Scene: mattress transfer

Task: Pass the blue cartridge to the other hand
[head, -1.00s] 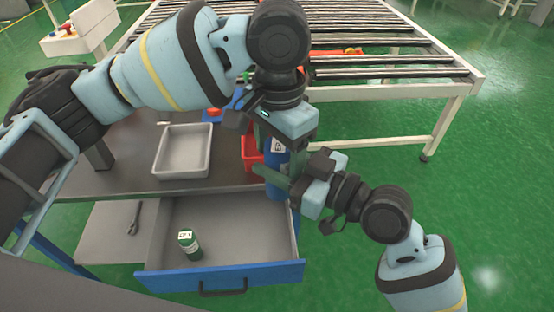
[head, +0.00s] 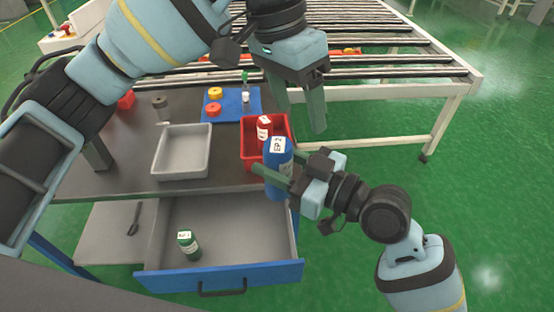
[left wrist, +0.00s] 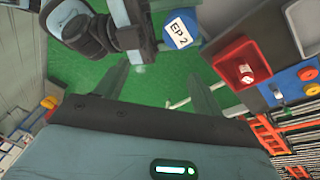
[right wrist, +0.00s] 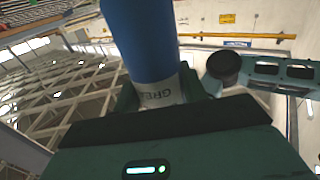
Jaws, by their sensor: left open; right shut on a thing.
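The blue cartridge (head: 279,180) stands upright in the head view, its white top label reading EP 2. My right gripper (head: 272,182) comes in from the right and is shut on it. In the right wrist view the blue cartridge (right wrist: 143,40) rises from between the fingers, with a white printed band near them. My left gripper (head: 301,108) is open and empty, above and slightly right of the cartridge, fingers pointing down. In the left wrist view the cartridge (left wrist: 178,29) lies beyond the open fingers (left wrist: 158,82), apart from them.
A red bin (head: 252,153) holding a red cartridge (head: 264,130) is just behind the blue one. A grey tray (head: 182,175) and a blue board (head: 232,115) with small parts are on the table. A green cartridge (head: 188,244) stands in the open drawer (head: 222,277). A roller conveyor (head: 400,72) is behind.

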